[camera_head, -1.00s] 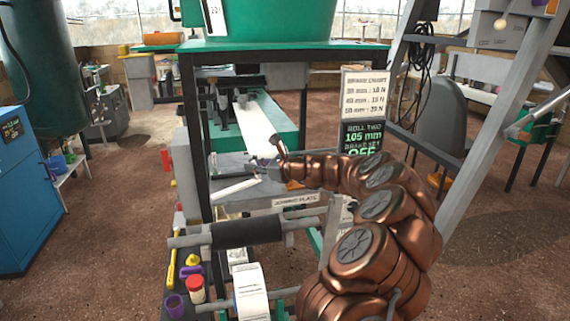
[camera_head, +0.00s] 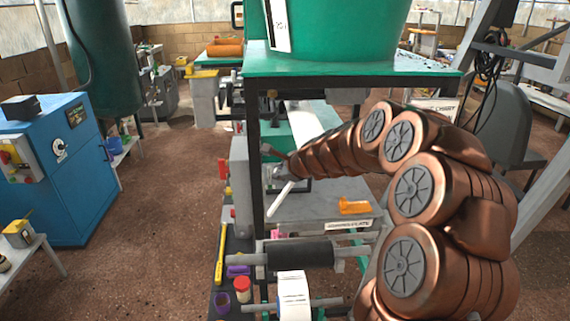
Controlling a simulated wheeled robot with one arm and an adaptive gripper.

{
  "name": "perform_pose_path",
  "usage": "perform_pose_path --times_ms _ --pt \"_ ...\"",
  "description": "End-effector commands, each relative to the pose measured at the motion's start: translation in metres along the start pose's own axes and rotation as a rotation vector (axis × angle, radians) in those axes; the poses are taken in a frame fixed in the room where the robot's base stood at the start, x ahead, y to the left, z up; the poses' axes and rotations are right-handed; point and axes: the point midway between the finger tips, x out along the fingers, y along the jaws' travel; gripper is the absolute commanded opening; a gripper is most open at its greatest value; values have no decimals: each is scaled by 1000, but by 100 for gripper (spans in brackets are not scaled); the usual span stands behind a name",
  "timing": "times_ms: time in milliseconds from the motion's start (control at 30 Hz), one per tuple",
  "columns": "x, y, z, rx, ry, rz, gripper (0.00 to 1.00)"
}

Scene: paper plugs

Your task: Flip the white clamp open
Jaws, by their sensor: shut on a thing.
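The white clamp (camera_head: 279,200) shows as a pale bar above the grey joining plate (camera_head: 318,206), near the frame's front left post. It slants from upper right to lower left. My gripper (camera_head: 277,174) is at the bar's upper end, shut on it. The fingertips are small and partly dark against the frame, so the exact grip on the bar is hard to see. My copper arm reaches in from the right and hides part of the plate's back and the sign behind it.
The frame's dark post (camera_head: 255,150) stands close beside my gripper. A black roller (camera_head: 300,254) and a white paper roll (camera_head: 293,295) are in front. An orange tool (camera_head: 354,206) lies on the plate. A green tank (camera_head: 345,28) is above. Open floor lies left.

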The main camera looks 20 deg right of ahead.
Motion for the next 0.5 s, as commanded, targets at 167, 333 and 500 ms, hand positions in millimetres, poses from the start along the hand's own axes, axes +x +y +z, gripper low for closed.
perform_pose_path --times_ms 167,333,500 --pt "-3 2 4 -23 24 -4 0" --pt "-3 3 4 -28 30 -5 0" --pt "-3 4 5 -30 28 -4 0"
